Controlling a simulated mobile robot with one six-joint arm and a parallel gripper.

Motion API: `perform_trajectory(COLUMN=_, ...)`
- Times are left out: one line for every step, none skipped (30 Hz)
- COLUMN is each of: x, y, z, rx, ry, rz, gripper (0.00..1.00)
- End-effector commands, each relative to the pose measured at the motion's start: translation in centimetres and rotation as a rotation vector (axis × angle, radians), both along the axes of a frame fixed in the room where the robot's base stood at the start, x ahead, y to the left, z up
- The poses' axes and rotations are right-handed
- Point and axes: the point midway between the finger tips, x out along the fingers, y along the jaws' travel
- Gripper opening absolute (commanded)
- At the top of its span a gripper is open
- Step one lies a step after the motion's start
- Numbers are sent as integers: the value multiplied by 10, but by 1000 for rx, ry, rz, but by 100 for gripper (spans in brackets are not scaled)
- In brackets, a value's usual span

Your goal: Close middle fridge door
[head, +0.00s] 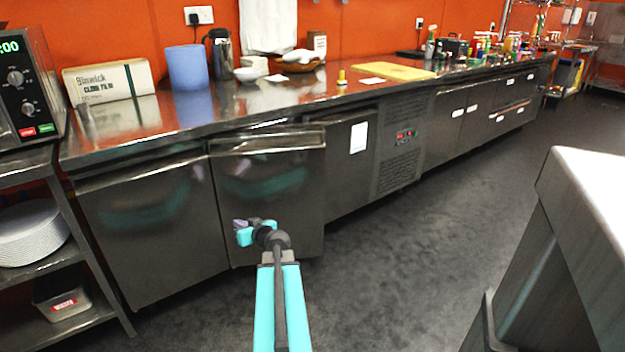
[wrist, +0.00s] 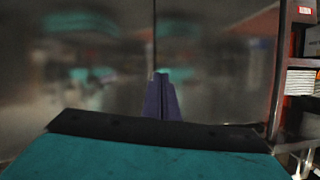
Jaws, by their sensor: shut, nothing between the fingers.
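The middle fridge door (head: 268,190) is a dark, shiny steel panel under the counter. It stands slightly ajar, its right edge jutting out past the neighbouring right door, with a dark gap along its top. My gripper (head: 240,226) is shut and empty, low in front of this door near its left edge; contact cannot be told. In the wrist view, which looks upside down, the shut purple fingers (wrist: 161,98) point at the blurred steel fronts near a vertical seam. The middle door (wrist: 90,75) appears left of that seam.
The left door (head: 150,235) and right door (head: 350,165) look closed. The steel counter (head: 215,125) above holds a film box and kitchenware. A rack with plates (head: 32,235) stands at left; a worktop (head: 600,190) is at right. The floor (head: 400,250) between is clear.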

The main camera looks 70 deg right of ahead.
Motion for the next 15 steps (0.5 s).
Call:
perform_trajectory(x=-18, y=-24, z=2, rx=-33, ry=-21, rz=-46, gripper=0)
perform_trajectory(x=-28, y=-36, z=8, rx=-52, ry=-33, rz=-72, gripper=0)
perform_trajectory(x=-42, y=-51, z=15, rx=-77, ry=-46, rz=-104, gripper=0)
perform_trajectory(x=-53, y=-63, z=20, rx=-97, ry=-56, rz=-131, gripper=0)
perform_trajectory(x=-64, y=-74, z=26, rx=-115, ry=-66, rz=-157, gripper=0)
perform_trajectory(x=-80, y=-88, z=33, rx=-140, ry=-78, rz=-190, gripper=0)
perform_trajectory(x=-93, y=-98, z=38, rx=-159, ry=-84, rz=-217, gripper=0)
perform_trajectory(x=-105, y=-108, z=44, rx=-177, ry=-93, rz=-243, gripper=0)
perform_trajectory(x=-122, y=-120, z=50, rx=-200, ry=-103, rz=-278, gripper=0)
perform_trajectory(x=-134, y=-129, z=56, rx=-218, ry=-107, rz=-303, gripper=0)
perform_trajectory(x=-146, y=-137, z=61, rx=-234, ry=-113, rz=-326, gripper=0)
perform_trajectory(x=-161, y=-146, z=67, rx=-252, ry=-119, rz=-357, gripper=0)
perform_trajectory(x=-172, y=-152, z=71, rx=-267, ry=-123, rz=-377, gripper=0)
perform_trajectory(x=-182, y=-158, z=75, rx=-278, ry=-127, rz=-396, gripper=0)
perform_trajectory(x=-194, y=-164, z=80, rx=-294, ry=-129, rz=-417, gripper=0)
